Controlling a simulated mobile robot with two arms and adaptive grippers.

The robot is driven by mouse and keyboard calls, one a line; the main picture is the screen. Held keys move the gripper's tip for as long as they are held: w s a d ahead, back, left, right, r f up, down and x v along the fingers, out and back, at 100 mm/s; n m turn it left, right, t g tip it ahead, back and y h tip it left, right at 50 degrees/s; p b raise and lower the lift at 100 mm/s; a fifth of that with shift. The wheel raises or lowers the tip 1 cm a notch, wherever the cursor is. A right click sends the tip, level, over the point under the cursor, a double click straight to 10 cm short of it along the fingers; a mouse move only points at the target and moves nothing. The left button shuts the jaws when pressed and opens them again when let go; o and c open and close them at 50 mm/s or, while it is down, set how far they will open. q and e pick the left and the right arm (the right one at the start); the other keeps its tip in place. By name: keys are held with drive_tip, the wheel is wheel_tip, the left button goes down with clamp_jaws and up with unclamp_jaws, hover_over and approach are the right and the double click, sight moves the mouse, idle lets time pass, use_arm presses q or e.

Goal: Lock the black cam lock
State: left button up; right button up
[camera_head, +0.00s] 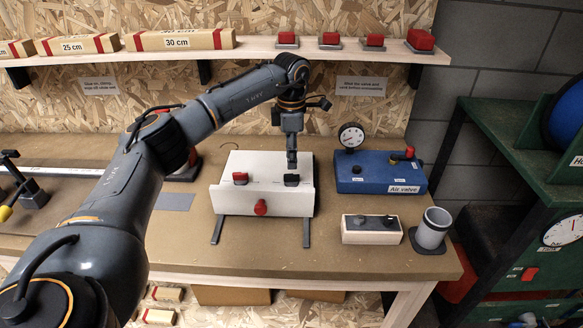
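The white box (262,196) stands on the workbench, with a red cam (240,178) at the left of its top and a red knob (261,208) on its front. The black cam lock (292,181) is at the right of its top. My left gripper (291,167) points straight down right above the black cam lock, its tips at or very near it. Whether they touch it, and whether the fingers are open or shut, is too small to tell. My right gripper is not in view.
Right of the white box stand a blue air valve box (375,180) with a gauge (351,135), a small box with black knobs (371,229) and a grey cup (433,229). A shelf (262,44) with labelled blocks runs above the bench (340,265). The bench front is mostly clear.

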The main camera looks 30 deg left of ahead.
sight(291, 174)
use_arm(q)
wheel_tip(291, 174, up, 6)
drive_tip(key=shift+r, duration=0.15)
idle(0.6)
